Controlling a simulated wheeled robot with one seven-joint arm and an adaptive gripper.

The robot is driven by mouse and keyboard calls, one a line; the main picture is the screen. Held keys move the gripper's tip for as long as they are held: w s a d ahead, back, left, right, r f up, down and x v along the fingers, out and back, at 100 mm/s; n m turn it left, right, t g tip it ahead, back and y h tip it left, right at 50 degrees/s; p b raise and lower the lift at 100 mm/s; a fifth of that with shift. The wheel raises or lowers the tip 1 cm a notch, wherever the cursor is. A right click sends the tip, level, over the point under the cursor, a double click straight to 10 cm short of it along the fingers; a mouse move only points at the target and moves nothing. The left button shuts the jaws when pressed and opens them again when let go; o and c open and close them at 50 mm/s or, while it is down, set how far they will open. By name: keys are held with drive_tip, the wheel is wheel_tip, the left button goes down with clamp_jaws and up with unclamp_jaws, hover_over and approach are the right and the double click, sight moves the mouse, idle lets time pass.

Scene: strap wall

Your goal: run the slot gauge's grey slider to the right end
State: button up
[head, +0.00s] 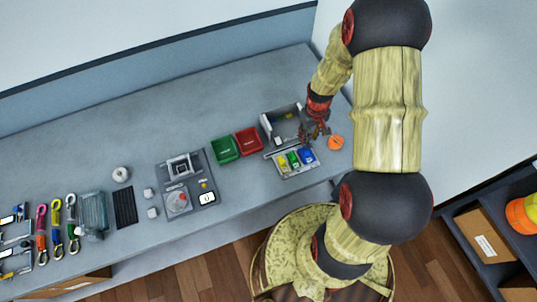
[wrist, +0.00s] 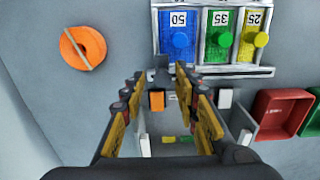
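The slot gauge appears to be the pale rack with blue, yellow and green slots; its long grey rail (wrist: 238,71) runs along one edge, and the rail also shows in the head view (head: 285,149). A small dark grey piece (wrist: 160,76), probably the slider, sits at the rail's blue end, on the left in the wrist view. My gripper (wrist: 161,73) is open, its fingertips on either side of that piece with gaps visible. In the head view my gripper (head: 315,134) hangs over the rack's right end. Contact is not clear.
An orange disc (head: 336,142) lies right of the rack. A grey open box (head: 270,118) stands behind the rail, with a small orange block (wrist: 157,101) near my fingers. Red (head: 248,141) and green (head: 225,149) bins stand left.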

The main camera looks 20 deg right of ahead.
sight(309, 139)
drive_tip(key=shift+r+p, duration=1.35)
drive_tip(key=shift+r, duration=0.9)
drive_tip(key=shift+c, duration=0.5)
drive_tip(key=shift+r, duration=0.15)
drive_tip(key=shift+c, duration=0.7)
wheel_tip(309, 139, up, 6)
drive_tip(key=p, duration=0.4)
drive_tip(key=c, duration=0.4)
drive_tip(key=shift+f, duration=0.2)
